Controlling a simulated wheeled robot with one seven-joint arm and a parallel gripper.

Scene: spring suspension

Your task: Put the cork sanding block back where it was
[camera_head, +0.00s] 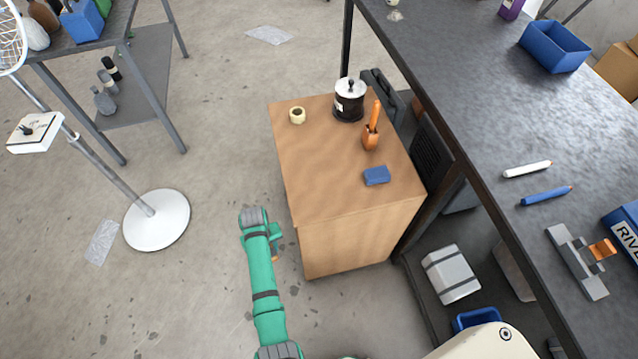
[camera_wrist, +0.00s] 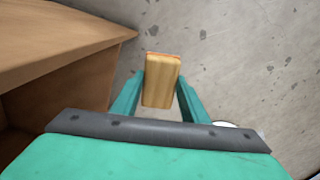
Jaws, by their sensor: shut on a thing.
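A tan block with a reddish far edge, which looks like the cork sanding block (camera_wrist: 161,82), is held between the two green fingers of my gripper (camera_wrist: 160,92). The wrist view shows it over the concrete floor, beside the wooden cabinet (camera_wrist: 50,45). In the head view my gripper (camera_head: 275,240) is just left of the cabinet (camera_head: 325,165), below the level of its top. The held block is mostly hidden there by my arm.
A grey workbench (camera_head: 470,90) stands right of the cabinet, with a blue bin (camera_head: 553,48), markers (camera_head: 546,196) and a clamp-like tool (camera_head: 580,262). A fan stand's white base (camera_head: 157,220) and a shelf (camera_head: 140,80) are at left. Clear floor lies between.

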